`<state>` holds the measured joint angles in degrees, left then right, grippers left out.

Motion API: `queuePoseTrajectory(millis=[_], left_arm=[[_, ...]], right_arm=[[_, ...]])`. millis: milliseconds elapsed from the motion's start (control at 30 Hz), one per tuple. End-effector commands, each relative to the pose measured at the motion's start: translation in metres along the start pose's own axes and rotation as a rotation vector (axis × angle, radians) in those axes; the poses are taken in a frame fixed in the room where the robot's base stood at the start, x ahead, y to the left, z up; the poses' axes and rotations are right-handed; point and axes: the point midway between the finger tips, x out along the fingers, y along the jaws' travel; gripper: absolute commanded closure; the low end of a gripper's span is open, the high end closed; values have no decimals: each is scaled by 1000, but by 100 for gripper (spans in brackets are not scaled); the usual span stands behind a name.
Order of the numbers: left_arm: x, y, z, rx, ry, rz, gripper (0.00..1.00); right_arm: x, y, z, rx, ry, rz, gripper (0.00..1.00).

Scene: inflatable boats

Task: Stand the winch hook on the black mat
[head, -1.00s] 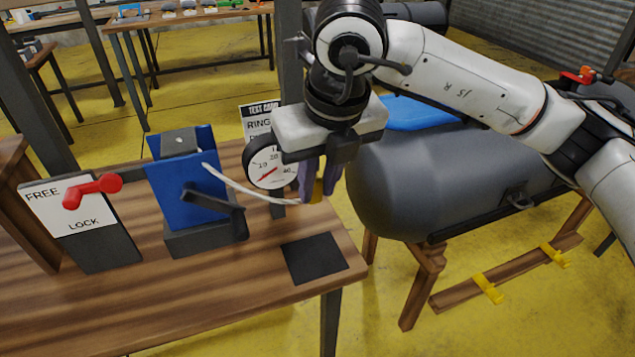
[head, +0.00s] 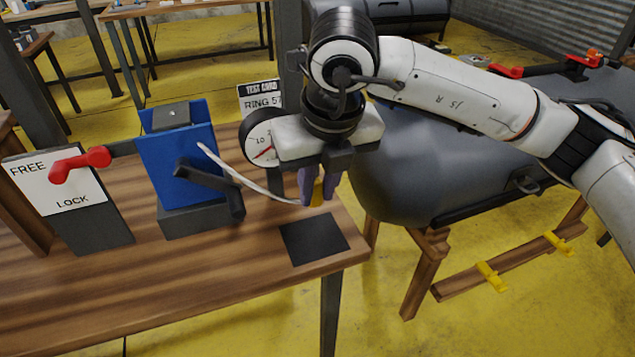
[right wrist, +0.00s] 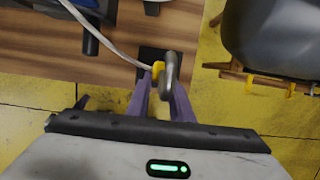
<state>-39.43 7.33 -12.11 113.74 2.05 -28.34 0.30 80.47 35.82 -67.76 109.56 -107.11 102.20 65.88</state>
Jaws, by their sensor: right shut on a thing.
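My right gripper (head: 319,200) is shut on the winch hook, whose yellow part (head: 318,192) shows between the purple fingers in the head view. In the right wrist view the hook (right wrist: 172,72) shows as a grey metal shape with a yellow part, between the fingertips (right wrist: 165,85). A pale strap runs from the hook to the blue winch (head: 178,165). The black mat (head: 313,239) lies flat near the bench's right front corner. The hook is over the mat's far side; I cannot tell if it touches. My left gripper is not in view.
A FREE/LOCK board (head: 72,205) with a red lever (head: 80,164) stands left of the winch. A round dial (head: 262,140) and a test card (head: 260,97) stand behind the gripper. A grey boat tube (head: 400,180) on wooden trestles is at the right. The bench front is clear.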

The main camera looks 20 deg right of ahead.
Motion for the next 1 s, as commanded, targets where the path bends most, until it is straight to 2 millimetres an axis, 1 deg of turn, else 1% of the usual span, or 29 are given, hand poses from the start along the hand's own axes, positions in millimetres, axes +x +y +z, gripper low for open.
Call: queuePoseTrajectory(millis=[33,100,333,667,900,1000], left_arm=[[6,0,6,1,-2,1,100],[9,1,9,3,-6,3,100],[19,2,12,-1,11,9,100],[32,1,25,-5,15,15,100],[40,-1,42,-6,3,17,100],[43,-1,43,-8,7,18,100]], right_arm=[[8,0,-2,0,-1,1,100],[14,0,-4,0,-1,1,100],[31,0,-9,-1,-1,1,100],[56,0,-16,-1,-2,1,100],[74,0,-21,-1,-2,1,100],[79,0,-22,-1,-2,1,100]])
